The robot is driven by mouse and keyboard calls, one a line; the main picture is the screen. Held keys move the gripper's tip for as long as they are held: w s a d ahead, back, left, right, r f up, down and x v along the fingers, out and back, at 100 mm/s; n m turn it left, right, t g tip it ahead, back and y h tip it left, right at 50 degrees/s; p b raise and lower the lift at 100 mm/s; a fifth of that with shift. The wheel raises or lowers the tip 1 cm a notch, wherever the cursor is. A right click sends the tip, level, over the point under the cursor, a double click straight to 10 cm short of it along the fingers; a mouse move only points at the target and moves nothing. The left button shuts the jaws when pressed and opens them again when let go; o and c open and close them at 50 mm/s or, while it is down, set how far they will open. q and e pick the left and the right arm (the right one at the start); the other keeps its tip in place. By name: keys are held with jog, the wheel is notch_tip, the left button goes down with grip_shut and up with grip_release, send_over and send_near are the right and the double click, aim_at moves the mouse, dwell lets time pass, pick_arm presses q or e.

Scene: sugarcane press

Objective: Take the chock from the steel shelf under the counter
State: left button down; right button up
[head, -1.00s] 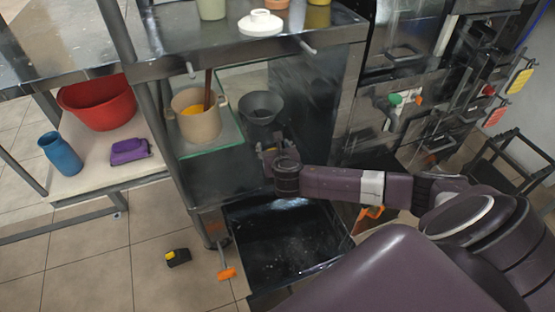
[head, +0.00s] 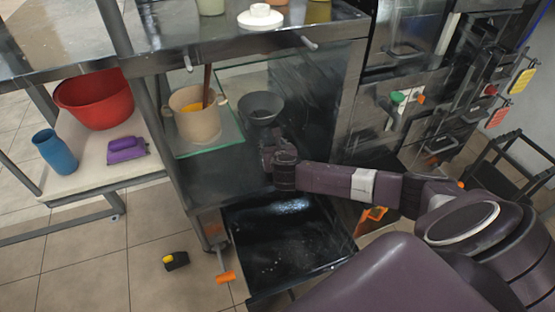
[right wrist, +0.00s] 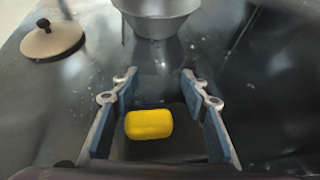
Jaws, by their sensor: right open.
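A yellow rounded block with a dark part around it, which looks like the chock (right wrist: 149,124), lies on the steel shelf (right wrist: 250,85) in the right wrist view. My right gripper (right wrist: 159,80) is open, with one finger on each side of the block and a gap on both sides. In the head view my right gripper (head: 270,142) is over the shelf under the counter, just in front of a grey funnel-like bowl (head: 261,106). It hides the block there. My left gripper is not in view.
The bowl also shows beyond the fingertips in the right wrist view (right wrist: 158,18), with a beige lid (right wrist: 52,40) to its left. A pot (head: 196,120) stands on a glass plate left of the gripper. The counter edge (head: 230,52) is above; an open black drawer (head: 285,245) is below.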

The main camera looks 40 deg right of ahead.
jog(key=shift+s+f, duration=0.1)
jog(key=shift+f, duration=0.05)
jog(key=c, duration=0.7)
jog(key=shift+s, duration=0.1)
grip_shut()
jog(key=shift+f, duration=0.1)
